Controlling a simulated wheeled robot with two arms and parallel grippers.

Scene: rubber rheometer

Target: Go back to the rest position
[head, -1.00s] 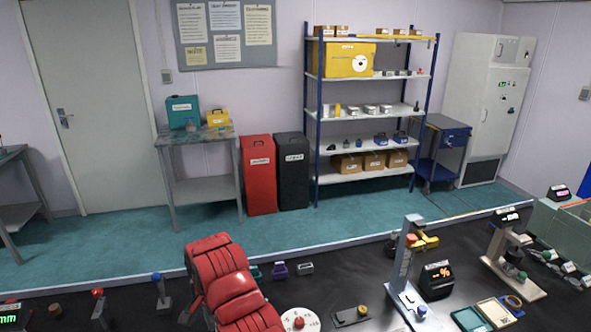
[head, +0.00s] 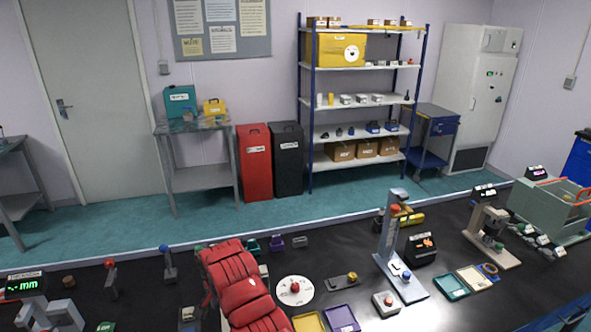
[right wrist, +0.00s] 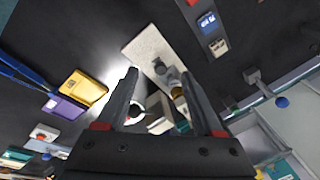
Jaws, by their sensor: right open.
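My right gripper (right wrist: 158,74) shows in the right wrist view, with its two dark fingers spread apart and nothing held between them. Past the fingertips lies a dark bench top with a pale plate (right wrist: 142,42) and small metal and brass-coloured parts, partly hidden by the fingers. In the head view I make out neither gripper. A red segmented form (head: 243,287) rises from the bottom middle of the head view; I cannot tell for certain what it belongs to.
The black bench (head: 370,270) holds a grey stand (head: 390,245), a black display unit (head: 421,248), a white dial (head: 294,291), a yellow tray (head: 308,322) and a purple tray (head: 341,319). A shelf rack (head: 352,100) stands behind, across open teal floor (head: 300,212).

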